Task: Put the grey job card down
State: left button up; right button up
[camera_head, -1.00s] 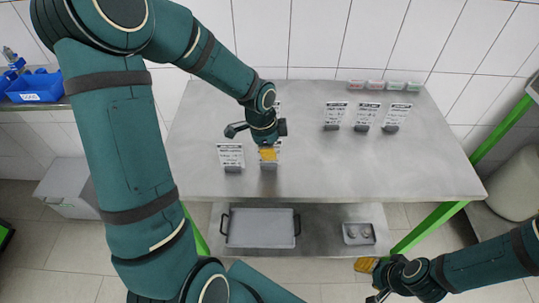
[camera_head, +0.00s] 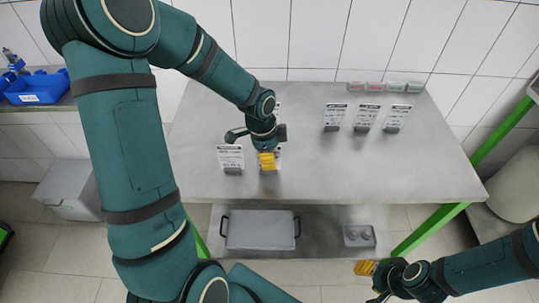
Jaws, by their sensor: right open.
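Several small white printed cards stand in dark holders on the grey metal table (camera_head: 310,180). One card (camera_head: 230,156) stands at the left. Another card (camera_head: 277,158) shows only in part behind the yellow fingertips of my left gripper (camera_head: 267,161), which points down at it. I cannot tell which card is the grey job card, or whether my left gripper is shut on the one behind its fingertips. My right gripper (camera_head: 368,284) is open, low at the right front, in front of the table and away from the cards.
Three more cards (camera_head: 334,116), (camera_head: 367,117), (camera_head: 396,118) stand at the table's back right, with red and green items (camera_head: 385,87) behind them. The lower shelf holds a grey tray (camera_head: 260,230) and a small tray (camera_head: 358,236). The table's middle and right front are clear.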

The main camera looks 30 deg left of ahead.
pick_arm(q)
jog(key=r, duration=0.4)
jog(key=a+r+p, duration=0.1)
jog(key=r, duration=0.3)
jog(key=s+r+p, duration=0.1)
jog(key=r, duration=0.3)
jog(key=shift+a, duration=0.3)
